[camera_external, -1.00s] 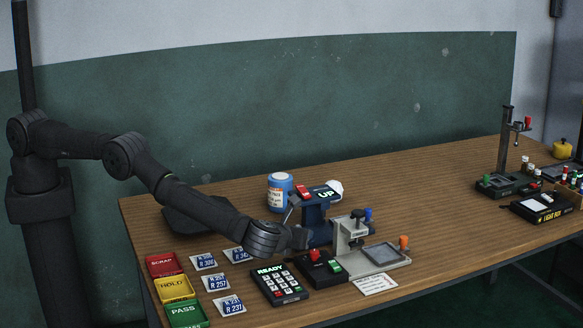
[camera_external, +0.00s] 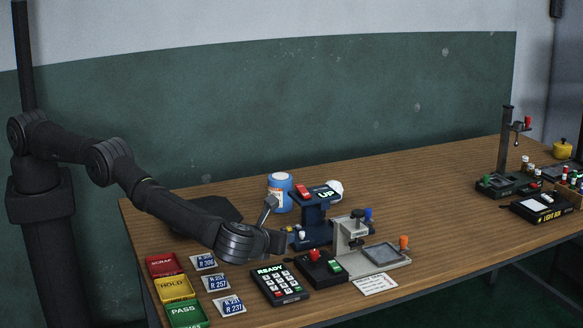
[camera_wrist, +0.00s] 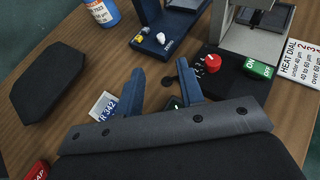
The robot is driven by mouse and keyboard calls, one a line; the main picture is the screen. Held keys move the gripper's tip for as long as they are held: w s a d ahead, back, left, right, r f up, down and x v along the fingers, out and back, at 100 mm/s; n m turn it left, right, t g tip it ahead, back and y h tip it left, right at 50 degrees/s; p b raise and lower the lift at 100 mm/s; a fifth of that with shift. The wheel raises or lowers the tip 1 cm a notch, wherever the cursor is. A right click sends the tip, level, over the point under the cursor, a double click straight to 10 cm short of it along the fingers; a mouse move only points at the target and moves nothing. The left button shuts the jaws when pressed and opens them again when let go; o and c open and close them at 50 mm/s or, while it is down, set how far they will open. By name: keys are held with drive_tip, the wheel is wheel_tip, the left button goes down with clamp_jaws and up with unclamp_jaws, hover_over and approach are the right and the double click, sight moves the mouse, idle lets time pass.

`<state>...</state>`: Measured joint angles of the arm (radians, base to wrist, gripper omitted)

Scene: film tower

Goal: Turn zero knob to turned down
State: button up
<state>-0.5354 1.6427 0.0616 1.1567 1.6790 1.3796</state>
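The navy blue gauge stand with the lit UP display (camera_external: 327,193) stands near the middle of the table. In the wrist view, its base (camera_wrist: 181,27) carries a small white knob (camera_wrist: 161,38) and a yellowish one (camera_wrist: 145,30). Small lettering beside the white knob is too blurred to read surely, so I cannot tell for certain which is the zero knob. My gripper (camera_wrist: 159,68) is open and empty, its two blue fingers apart. The knobs lie beyond the fingertips, not between them. In the external view, my gripper (camera_external: 282,242) is just left of the stand's base.
A heat unit with a red dial (camera_wrist: 213,63) and green ON button (camera_wrist: 260,70) stands right of my fingers. A keypad reading READY (camera_external: 279,284) is in front. A blue jar (camera_external: 280,193) stands behind. Number cards (camera_external: 229,305) and colored trays (camera_external: 176,289) lie at left.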

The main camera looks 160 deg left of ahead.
sight(301, 232)
drive_tip(key=s+d+r+m+t+y, duration=0.2)
drive_tip(key=s+d+m+t+y, duration=0.1)
drive_tip(key=s+d+m+t, duration=0.65)
drive_tip(key=shift+t, duration=0.45)
drive_tip(key=x, duration=0.6)
drive_tip(key=s+x, duration=0.1)
drive_tip(key=x, duration=1.1)
drive_tip(key=shift+s+a+r, duration=0.15)
drive_tip(key=shift+a+r, duration=0.1)
drive_tip(key=shift+a, duration=0.2)
clamp_jaws()
